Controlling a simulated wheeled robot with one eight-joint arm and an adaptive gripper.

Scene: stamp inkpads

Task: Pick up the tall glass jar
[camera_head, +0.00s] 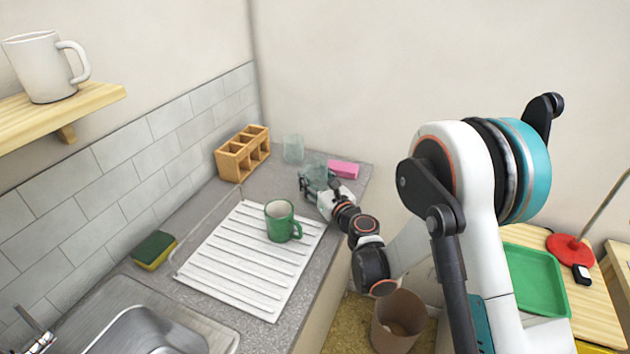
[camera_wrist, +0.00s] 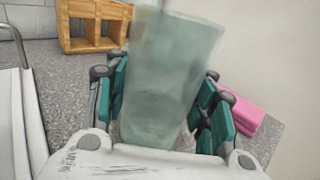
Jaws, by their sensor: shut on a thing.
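A tall, clear, pale green glass jar (camera_wrist: 172,70) stands between my gripper's teal finger pads in the wrist view, filling the middle of the picture. My gripper (camera_head: 313,184) is shut on it at the far end of the counter in the head view, where the jar (camera_head: 316,172) is partly hidden by the fingers. I cannot tell whether its base touches the counter.
A wooden compartment box (camera_head: 243,153) stands left of the glassware. A pink block (camera_head: 344,169) lies close on the right. A green mug (camera_head: 281,221) stands on the white ribbed drainboard (camera_head: 235,273). The counter's right edge is near my arm.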

